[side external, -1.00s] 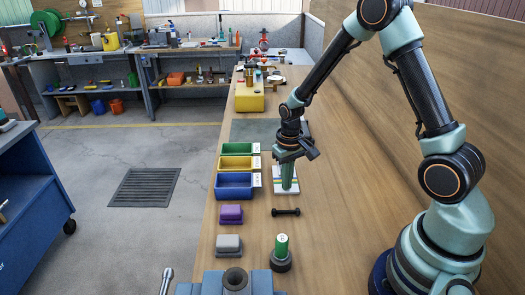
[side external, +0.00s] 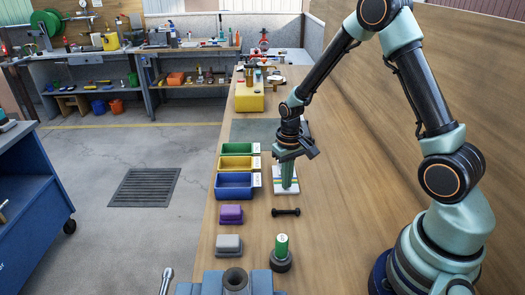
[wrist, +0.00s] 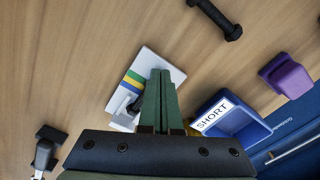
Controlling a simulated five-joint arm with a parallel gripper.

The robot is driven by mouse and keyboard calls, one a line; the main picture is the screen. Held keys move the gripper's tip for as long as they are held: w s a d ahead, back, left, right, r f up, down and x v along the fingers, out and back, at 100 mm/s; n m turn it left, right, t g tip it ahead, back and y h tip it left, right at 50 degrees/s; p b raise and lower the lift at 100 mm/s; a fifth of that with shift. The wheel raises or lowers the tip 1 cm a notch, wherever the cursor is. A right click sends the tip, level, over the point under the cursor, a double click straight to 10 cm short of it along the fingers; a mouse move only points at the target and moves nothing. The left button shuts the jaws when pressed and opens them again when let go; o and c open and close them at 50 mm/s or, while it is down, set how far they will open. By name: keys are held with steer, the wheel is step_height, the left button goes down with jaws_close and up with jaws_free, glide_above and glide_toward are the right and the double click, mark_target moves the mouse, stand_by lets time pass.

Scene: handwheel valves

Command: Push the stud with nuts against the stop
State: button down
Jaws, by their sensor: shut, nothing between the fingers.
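My gripper (side external: 287,186) points down over a white plate (side external: 276,187) with coloured stripes; its green fingers (wrist: 160,74) are together and empty. In the wrist view, the plate (wrist: 172,72) has green, yellow and blue stripes. A dark piece (wrist: 136,103) shows on it beside the fingers, partly hidden by them; it may be a stud with nuts, and I cannot tell whether the fingers touch it. Another dark stud with thick ends (side external: 286,212) lies on the bench nearer the camera, apart from the plate; it also shows in the wrist view (wrist: 217,19). I cannot make out the stop.
Blue (side external: 234,186), yellow (side external: 236,164) and green (side external: 238,149) bins stand left of the plate. The bench right of the plate is clear.

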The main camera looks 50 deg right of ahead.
steer(key=shift+w+d, duration=0.85)
steer(key=shift+w, duration=0.05)
stand_by(0.8)
steer(key=shift+s+a, duration=0.3)
stand_by(0.4)
steer(key=shift+r, duration=3.5)
steer(key=shift+r, duration=0.2)
steer(key=s+a+r+n+t, duration=0.1)
steer(key=s+a+r, duration=0.3)
steer(key=r, duration=0.4)
steer(key=s+a+r+n+t, duration=0.2)
steer(key=s+a+r+t, duration=0.2)
steer(key=s+r, duration=0.3)
steer(key=shift+s+a+r+t, duration=0.15)
steer(key=shift+s+r+t, duration=0.15)
steer(key=shift+r, duration=0.3)
